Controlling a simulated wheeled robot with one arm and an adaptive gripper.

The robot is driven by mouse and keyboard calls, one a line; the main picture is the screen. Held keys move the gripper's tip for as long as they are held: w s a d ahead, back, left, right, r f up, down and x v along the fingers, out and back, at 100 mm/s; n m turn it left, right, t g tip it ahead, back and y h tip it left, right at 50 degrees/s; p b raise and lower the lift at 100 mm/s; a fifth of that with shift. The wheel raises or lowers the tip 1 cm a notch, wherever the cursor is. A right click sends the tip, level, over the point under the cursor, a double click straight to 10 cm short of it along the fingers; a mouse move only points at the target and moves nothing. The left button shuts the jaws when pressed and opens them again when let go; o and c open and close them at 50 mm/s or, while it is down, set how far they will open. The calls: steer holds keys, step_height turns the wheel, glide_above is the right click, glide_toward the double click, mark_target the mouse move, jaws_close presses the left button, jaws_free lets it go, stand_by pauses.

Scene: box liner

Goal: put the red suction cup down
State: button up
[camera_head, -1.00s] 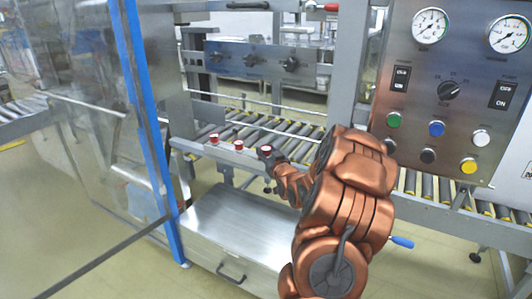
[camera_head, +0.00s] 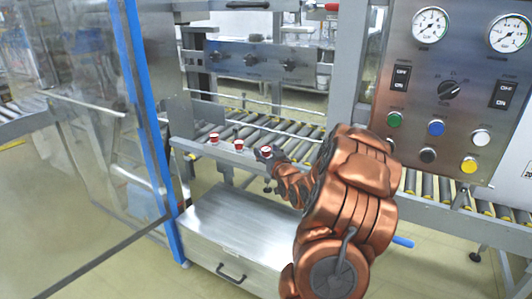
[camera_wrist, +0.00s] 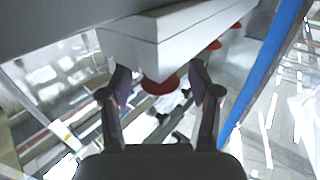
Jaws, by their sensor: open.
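Three red suction cups sit in a row along a grey metal ledge in the head view: a left one (camera_head: 214,137), a middle one (camera_head: 238,145) and a right one (camera_head: 266,150). My gripper (camera_head: 268,157) is at the right cup, partly hidden by my copper-coloured arm. In the wrist view my gripper (camera_wrist: 160,79) has its two dark fingers spread apart, with the near red suction cup (camera_wrist: 162,86) between them by the edge of a pale block. Gaps show between fingers and cup. The other two cups (camera_wrist: 213,45) (camera_wrist: 237,25) line up beyond it.
A roller conveyor (camera_head: 300,148) runs behind the ledge. A control panel (camera_head: 445,100) with gauges and buttons stands at the right. A blue-edged clear door (camera_head: 148,130) is at the left. A metal cabinet (camera_head: 235,235) stands below the ledge.

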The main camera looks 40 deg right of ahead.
steer(key=b+v, duration=0.8)
steer(key=v, duration=0.3)
steer(key=shift+s, duration=0.15)
